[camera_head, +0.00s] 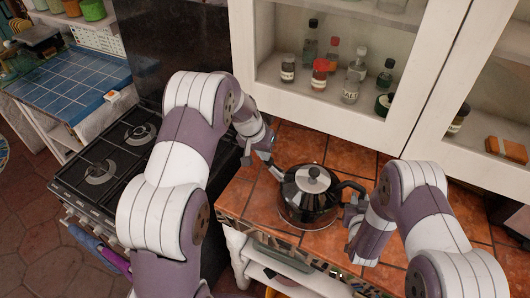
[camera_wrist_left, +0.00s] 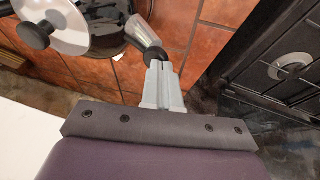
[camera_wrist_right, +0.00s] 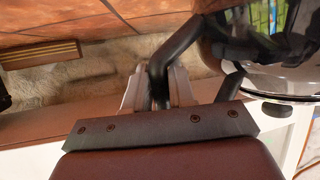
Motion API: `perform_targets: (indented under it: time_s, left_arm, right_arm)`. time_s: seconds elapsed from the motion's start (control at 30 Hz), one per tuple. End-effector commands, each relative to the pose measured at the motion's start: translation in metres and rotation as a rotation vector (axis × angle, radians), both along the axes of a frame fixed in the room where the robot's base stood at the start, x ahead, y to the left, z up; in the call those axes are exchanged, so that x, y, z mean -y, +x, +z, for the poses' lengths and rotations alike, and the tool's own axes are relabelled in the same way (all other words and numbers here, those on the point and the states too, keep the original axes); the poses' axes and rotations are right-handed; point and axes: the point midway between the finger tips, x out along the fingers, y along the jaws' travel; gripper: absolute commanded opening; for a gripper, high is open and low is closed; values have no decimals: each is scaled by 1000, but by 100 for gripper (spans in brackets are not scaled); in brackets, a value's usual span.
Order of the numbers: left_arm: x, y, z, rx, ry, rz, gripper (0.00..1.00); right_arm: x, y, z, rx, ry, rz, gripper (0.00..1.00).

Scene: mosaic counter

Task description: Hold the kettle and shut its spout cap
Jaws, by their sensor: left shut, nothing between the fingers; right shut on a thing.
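The kettle (camera_head: 309,197) is black and silver with a round black lid knob and stands on the orange tiled counter. It also shows in the left wrist view (camera_wrist_left: 85,42) and the right wrist view (camera_wrist_right: 265,55). My right gripper (camera_wrist_right: 160,84) is shut around the black kettle handle (camera_wrist_right: 176,49) at the kettle's right side. My left gripper (camera_wrist_left: 162,68) is shut and empty, its tips at the dark spout cap (camera_wrist_left: 155,55) on the end of the silver spout (camera_wrist_left: 138,30). The tips look touching or very close to the cap; I cannot tell which.
A black gas stove (camera_head: 115,160) is on the left. A white cabinet (camera_head: 345,115) with bottles and jars stands behind the kettle, its lower frame close above the counter. Bare tiles (camera_head: 240,195) lie left of the kettle.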

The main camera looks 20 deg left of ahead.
Motion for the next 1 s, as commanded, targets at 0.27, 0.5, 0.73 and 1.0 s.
perform_targets:
  time_s: [0.27,0.5,0.73,1.0]
  left_arm:
    - [-6,1,-5,2,-23,-1,0]
    - [-11,2,-9,3,-22,-1,0]
    - [-15,2,-14,2,-23,-1,0]
    - [-22,3,-24,2,-22,0,0]
  right_arm:
    - [1,-5,-7,-20,-5,3,0]
    - [1,-5,-7,-20,-5,3,0]
    - [1,-5,-7,-20,-5,3,0]
    - [1,-5,-7,-20,-5,3,0]
